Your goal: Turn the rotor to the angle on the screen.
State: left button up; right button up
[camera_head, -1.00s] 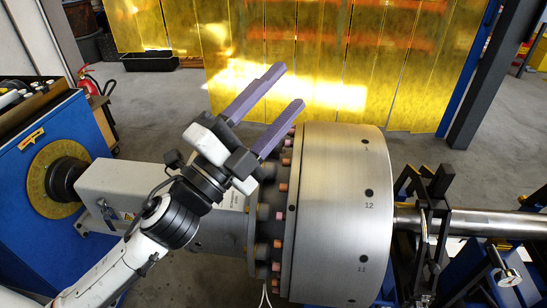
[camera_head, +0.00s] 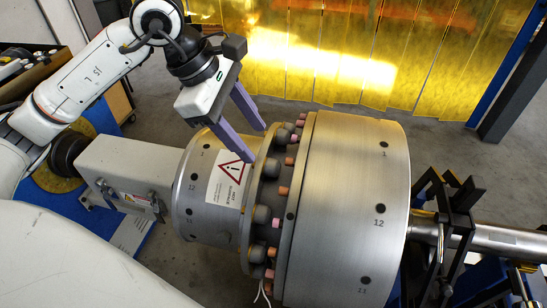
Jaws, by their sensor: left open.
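The rotor's large steel drum (camera_head: 345,200) lies on a horizontal shaft (camera_head: 490,240), with dark holes and numbers including 12 and 11 on its face. A smaller steel drum (camera_head: 205,205) with a warning label sits to its left. Between them is a flange ringed with grey and orange bolts (camera_head: 276,222). My left gripper (camera_head: 256,144) is open, its two purple fingers pointing down towards the top of the flange. Nothing shows between them. Whether a finger touches a bolt or the drum I cannot tell. My right gripper and the screen are not in view.
A grey box-shaped housing (camera_head: 128,165) stands left of the small drum. A black bearing frame (camera_head: 440,225) holds the shaft at the right. A yellow curtain (camera_head: 400,45) hangs behind, with clear floor (camera_head: 450,150) before it.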

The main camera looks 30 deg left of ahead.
aim_at(270, 162)
pick_arm(q)
jog(key=p+x, duration=0.1)
jog(key=x, duration=0.8)
jog(key=shift+d+f, duration=0.2)
grip_shut()
